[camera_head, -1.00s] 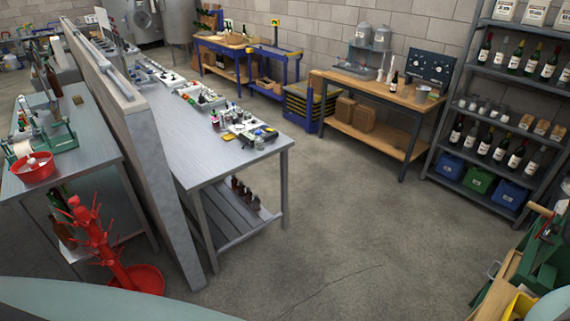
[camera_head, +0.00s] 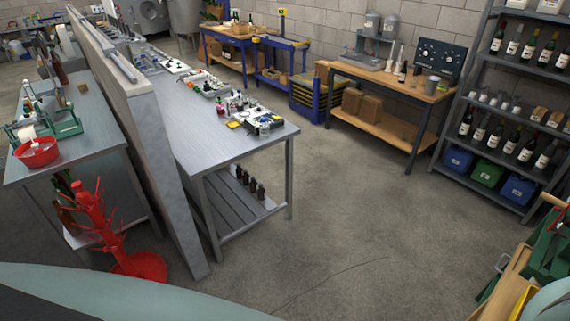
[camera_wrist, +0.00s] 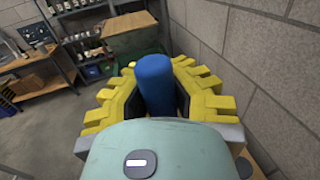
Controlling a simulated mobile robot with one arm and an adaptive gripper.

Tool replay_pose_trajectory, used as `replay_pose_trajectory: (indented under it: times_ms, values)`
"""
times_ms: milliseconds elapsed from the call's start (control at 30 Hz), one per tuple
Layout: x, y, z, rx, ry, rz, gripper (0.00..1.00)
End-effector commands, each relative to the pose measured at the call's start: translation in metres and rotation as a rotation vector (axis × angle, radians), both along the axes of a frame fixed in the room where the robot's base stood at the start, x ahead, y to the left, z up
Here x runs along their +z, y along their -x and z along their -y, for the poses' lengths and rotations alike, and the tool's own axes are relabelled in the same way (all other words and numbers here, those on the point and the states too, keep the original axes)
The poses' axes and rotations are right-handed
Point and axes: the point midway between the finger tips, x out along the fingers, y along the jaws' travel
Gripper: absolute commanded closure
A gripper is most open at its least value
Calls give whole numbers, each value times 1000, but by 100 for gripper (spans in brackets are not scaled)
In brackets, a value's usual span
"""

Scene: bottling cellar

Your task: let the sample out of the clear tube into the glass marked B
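In the wrist view, my gripper (camera_wrist: 158,100) has yellow ridged fingers with dark pads on either side of an upright blue cylinder (camera_wrist: 156,78). The fingers appear shut on it; its lower end is hidden behind my wrist housing. No clear tube can be made out, and I cannot tell whether the blue cylinder belongs to it. My gripper does not show in the head view. A steel bench (camera_head: 220,143) there holds a white tray (camera_head: 262,124) with small bottles and vessels at its near end. They are too small for any mark B to be read.
A red stand (camera_head: 100,220) and a red bowl (camera_head: 37,152) are at the left, beyond a grey partition (camera_head: 150,150). A wooden workbench (camera_head: 385,80) and a bottle shelf (camera_head: 490,95) stand at the back right. The floor (camera_head: 350,210) between is clear. Block walls (camera_wrist: 250,50) are close in the wrist view.

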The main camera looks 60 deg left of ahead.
Motion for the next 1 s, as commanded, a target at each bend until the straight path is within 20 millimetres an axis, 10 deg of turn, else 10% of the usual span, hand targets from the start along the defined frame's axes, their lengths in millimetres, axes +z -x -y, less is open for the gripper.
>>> replay_pose_trajectory:
  times_ms: [1000]
  values:
    - [-14, -1, -1, 1, 0, 1, 100]
